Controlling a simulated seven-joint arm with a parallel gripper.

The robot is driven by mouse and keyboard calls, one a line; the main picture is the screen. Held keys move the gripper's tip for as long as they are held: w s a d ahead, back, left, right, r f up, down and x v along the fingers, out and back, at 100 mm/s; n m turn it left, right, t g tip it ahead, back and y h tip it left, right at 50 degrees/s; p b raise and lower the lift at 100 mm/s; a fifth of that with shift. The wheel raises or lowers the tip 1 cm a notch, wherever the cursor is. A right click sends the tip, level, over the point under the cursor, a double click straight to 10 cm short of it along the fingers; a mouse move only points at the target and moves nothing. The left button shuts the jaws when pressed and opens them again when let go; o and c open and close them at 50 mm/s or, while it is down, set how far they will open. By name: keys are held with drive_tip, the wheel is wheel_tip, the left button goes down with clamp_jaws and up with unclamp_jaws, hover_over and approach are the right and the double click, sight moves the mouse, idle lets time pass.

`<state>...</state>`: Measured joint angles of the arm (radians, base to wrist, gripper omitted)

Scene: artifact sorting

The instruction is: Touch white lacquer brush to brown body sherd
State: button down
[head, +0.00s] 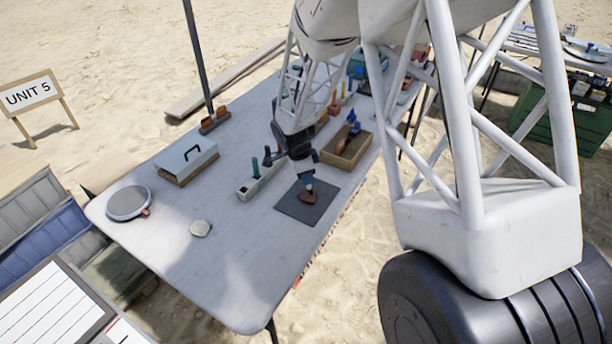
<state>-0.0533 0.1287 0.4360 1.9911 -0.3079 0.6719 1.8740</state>
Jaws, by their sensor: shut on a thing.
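My gripper (302,164) is over the dark square mat (289,209) on the long table, pointing down. It is shut on a small thin tool, seemingly the white lacquer brush (308,181), of which only a short pale grey-blue part shows below the fingers. The brown body sherd (308,197) lies on the mat directly beneath. The lower end of the brush appears at the sherd's upper edge; whether they touch or a small gap remains I cannot tell. The fingers and arm hide the rest of the brush.
A pale holder (253,186) with upright tools stands left of the mat. A wooden tray (347,151) with tools is behind it to the right. The near table end is clear.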

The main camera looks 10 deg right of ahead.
drive_tip(key=shift+x, duration=0.8)
idle(2.5)
drive_tip(key=shift+a+r, duration=0.1)
drive_tip(key=shift+a, duration=0.05)
drive_tip(key=shift+d+v, duration=0.25)
drive_tip(key=shift+v, duration=1.05)
drive_tip(key=shift+d+v, duration=0.3)
drive_tip(key=shift+v, duration=0.95)
drive_tip(key=shift+d+v, duration=0.25)
drive_tip(key=shift+v, duration=1.05)
drive_tip(key=shift+s+r, duration=0.15)
